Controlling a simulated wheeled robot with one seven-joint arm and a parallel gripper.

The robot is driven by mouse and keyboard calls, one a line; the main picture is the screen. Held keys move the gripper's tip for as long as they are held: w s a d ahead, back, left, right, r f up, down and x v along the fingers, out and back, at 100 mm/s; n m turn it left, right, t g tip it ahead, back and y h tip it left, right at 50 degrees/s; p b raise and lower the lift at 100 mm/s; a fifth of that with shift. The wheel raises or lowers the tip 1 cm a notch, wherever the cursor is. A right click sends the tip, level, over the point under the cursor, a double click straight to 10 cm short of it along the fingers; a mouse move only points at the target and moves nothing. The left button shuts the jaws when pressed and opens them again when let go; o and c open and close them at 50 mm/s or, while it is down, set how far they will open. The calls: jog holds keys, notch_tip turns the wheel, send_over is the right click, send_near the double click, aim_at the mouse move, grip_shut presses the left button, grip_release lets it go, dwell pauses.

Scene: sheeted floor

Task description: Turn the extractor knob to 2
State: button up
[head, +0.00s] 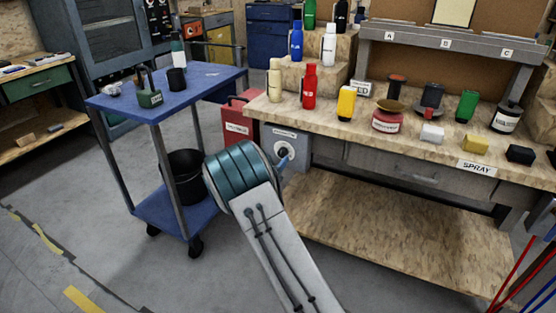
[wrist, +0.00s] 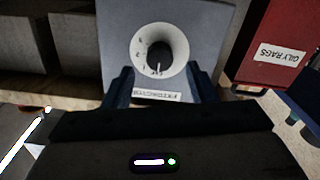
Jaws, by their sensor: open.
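The extractor box (head: 300,146) is a grey panel under the left end of the workbench. In the wrist view the picture is upside down, and the box (wrist: 195,20) fills the upper middle. Its black knob (wrist: 160,48) sits on a round white dial (wrist: 141,40). A pale pointer line on the knob points down in that picture; the dial marks are too small to read surely. My gripper (wrist: 164,76) is open, one finger on each side below the dial, with nothing between. In the head view my arm partly hides the box front and dial.
The red oily rags bin (wrist: 265,45) stands beside the box; it also shows in the head view (head: 238,122). A blue cart (head: 190,85) with a black bucket (head: 183,168) is left of my arm. The bench top (head: 330,118) above holds bottles and cans.

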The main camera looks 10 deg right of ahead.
aim_at(283, 153)
jog(key=shift+x, duration=1.45)
jog(key=c, duration=1)
